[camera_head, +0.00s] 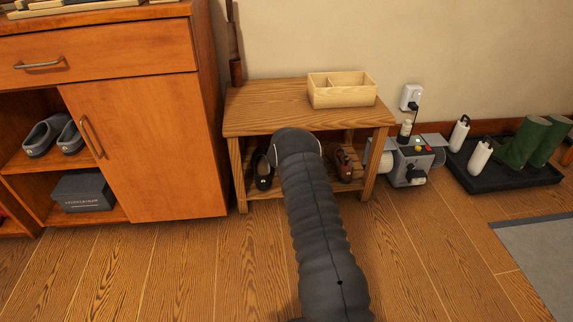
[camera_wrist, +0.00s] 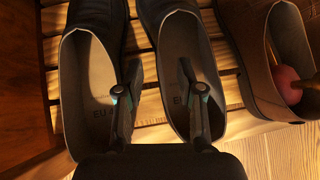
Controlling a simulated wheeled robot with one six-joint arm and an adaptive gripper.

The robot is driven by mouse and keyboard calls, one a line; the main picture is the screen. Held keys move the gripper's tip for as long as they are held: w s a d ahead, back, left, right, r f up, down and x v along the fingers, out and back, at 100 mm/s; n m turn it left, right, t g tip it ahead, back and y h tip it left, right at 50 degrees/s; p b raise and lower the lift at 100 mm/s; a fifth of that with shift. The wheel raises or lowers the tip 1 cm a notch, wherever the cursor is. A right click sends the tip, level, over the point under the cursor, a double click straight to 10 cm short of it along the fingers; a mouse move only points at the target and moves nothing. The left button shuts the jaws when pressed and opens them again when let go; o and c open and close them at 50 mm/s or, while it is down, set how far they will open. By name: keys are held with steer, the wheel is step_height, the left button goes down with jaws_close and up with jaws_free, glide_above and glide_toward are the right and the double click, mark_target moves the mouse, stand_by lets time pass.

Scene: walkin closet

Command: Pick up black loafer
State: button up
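A pair of black loafers sits side by side on a slatted shelf, heels toward me. The left loafer (camera_wrist: 88,85) and the right loafer (camera_wrist: 187,70) both show in the wrist view. One black loafer (camera_head: 263,170) also shows on the bench's lower shelf in the head view, left of my arm. My gripper (camera_wrist: 160,68) is open. Its left finger lies over the right side of the left loafer, and its right finger overlaps the right loafer's opening. The right loafer's left wall shows between the fingers. I cannot tell whether the fingers touch. My arm hides the gripper in the head view.
A brown shoe (camera_wrist: 262,55) stands right of the loafers. The wooden bench (camera_head: 255,110) has its top above the shelf and carries a divided wooden box (camera_head: 342,99). A cabinet (camera_head: 140,150) stands close on the left; a grey device (camera_head: 408,163) is on the right.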

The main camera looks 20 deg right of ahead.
steer(key=shift+p+x, duration=0.8)
steer(key=shift+x, duration=1.5)
jaws_close()
